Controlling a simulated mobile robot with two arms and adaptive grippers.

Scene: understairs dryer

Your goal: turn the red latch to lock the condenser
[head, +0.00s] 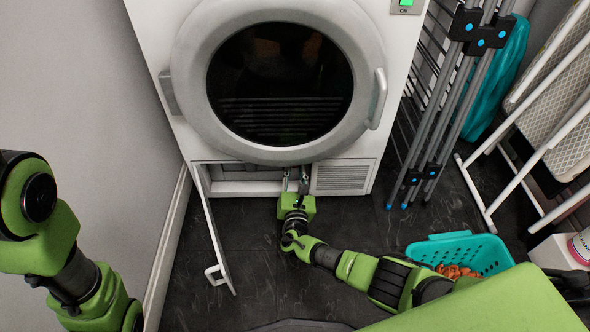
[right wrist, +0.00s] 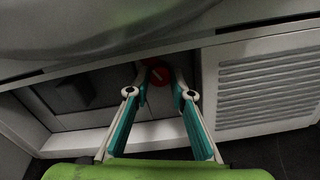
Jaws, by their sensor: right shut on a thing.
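In the head view the right gripper (head: 294,178) reaches into the opening, and the latch is hidden there. The condenser (right wrist: 75,92) is a grey panel with a dark grip, seated in the opening left of the latch. My left arm is at the left edge of the head view; its gripper is out of view.
The compartment's white flap (head: 215,235) hangs open at the left. A vent grille (head: 342,177) is right of the opening. The dryer door (head: 280,85) is shut above. A teal basket (head: 460,255) with orange pegs and folded racks (head: 455,100) stand at the right. Dark floor lies between.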

